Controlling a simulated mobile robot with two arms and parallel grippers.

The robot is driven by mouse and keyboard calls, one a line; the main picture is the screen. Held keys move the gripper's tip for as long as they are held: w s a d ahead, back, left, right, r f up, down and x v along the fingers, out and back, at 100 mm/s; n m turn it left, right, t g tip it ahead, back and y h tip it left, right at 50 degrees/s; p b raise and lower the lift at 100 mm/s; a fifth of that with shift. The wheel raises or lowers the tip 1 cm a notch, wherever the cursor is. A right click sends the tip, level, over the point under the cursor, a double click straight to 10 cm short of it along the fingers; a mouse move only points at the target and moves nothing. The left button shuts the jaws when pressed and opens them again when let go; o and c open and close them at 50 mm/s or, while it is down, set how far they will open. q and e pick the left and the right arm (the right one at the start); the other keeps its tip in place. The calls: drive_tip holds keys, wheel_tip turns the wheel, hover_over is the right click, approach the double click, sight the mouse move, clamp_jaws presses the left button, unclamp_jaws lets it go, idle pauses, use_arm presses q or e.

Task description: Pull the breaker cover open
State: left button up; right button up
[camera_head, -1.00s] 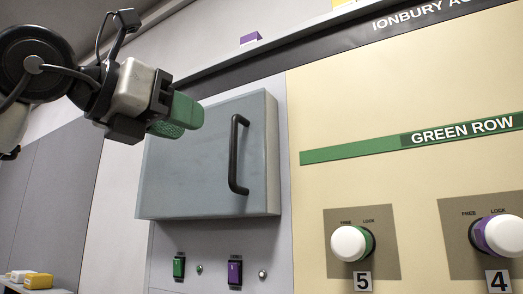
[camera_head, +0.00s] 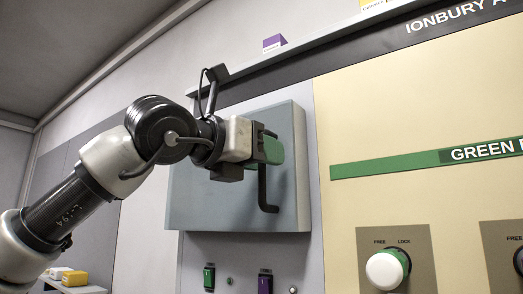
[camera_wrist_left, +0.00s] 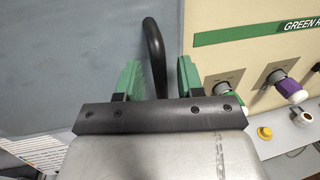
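The breaker cover (camera_head: 205,200) is a grey-blue box-like door on the wall, and it looks shut. Its black bar handle (camera_head: 268,192) is near its right edge, with the upper part mostly hidden by my left gripper (camera_head: 268,150). In the left wrist view the handle (camera_wrist_left: 154,50) rises between the two green fingers of my left gripper (camera_wrist_left: 159,75). The fingers are spread, with a visible gap on each side of the handle. The cover's face (camera_wrist_left: 60,60) fills the left of that view. My right gripper is not in view.
A cream panel (camera_head: 380,110) with a green stripe (camera_head: 400,164) and a white-capped knob (camera_head: 385,270) stands to the right. Green (camera_head: 209,277) and purple (camera_head: 265,281) switches sit below the cover. A ledge (camera_head: 300,68) runs above it.

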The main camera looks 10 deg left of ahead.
use_arm(q)
clamp_jaws()
